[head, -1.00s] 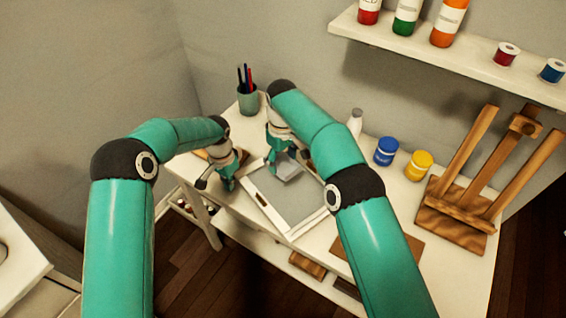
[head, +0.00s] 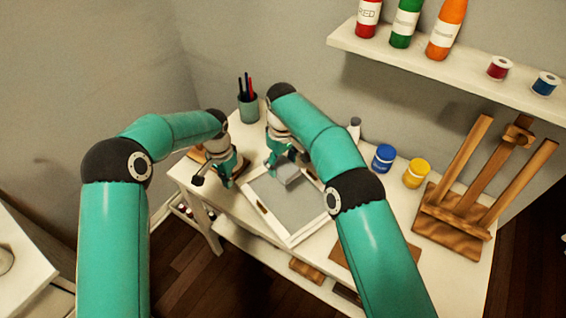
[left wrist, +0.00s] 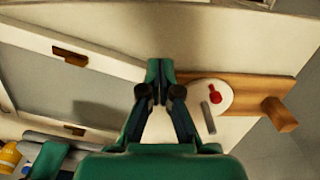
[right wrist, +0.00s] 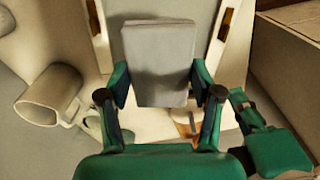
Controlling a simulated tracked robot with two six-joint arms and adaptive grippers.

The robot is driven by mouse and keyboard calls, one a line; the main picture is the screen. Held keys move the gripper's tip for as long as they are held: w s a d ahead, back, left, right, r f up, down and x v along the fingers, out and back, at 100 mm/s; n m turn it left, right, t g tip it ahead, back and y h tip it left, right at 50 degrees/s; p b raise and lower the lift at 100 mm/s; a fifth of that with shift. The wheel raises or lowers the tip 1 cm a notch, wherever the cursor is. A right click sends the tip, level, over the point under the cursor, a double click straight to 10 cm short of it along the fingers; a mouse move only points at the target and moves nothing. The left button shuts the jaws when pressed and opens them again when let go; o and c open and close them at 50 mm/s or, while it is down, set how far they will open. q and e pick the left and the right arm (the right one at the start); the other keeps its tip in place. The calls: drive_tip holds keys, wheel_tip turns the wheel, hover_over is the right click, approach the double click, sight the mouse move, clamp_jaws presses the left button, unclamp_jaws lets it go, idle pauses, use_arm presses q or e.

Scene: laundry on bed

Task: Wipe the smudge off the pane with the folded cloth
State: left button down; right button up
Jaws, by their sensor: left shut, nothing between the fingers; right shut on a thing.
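The pane (head: 292,213) lies flat on the desk in a white frame (head: 262,212); part of it shows in the left wrist view (left wrist: 50,85). The grey folded cloth (head: 290,175) is over the pane's far part. My right gripper (right wrist: 160,88) is shut on the cloth (right wrist: 157,55), a finger at each side. I cannot tell whether the cloth touches the pane. My left gripper (left wrist: 158,75) is shut and empty, left of the frame. I cannot make out a smudge; a dark patch on the pane in the left wrist view may be shadow.
A wooden board (left wrist: 255,92) with a white disc is beside the left gripper. A pen cup (head: 247,108) stands at the back. Blue (head: 384,157) and yellow (head: 416,172) jars and an easel (head: 455,215) stand to the right. A white mug (right wrist: 48,95) shows in the right wrist view.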

use_arm(q)
drive_tip(key=shift+r, duration=0.3)
use_arm(e)
drive_tip(key=shift+r, duration=0.15)
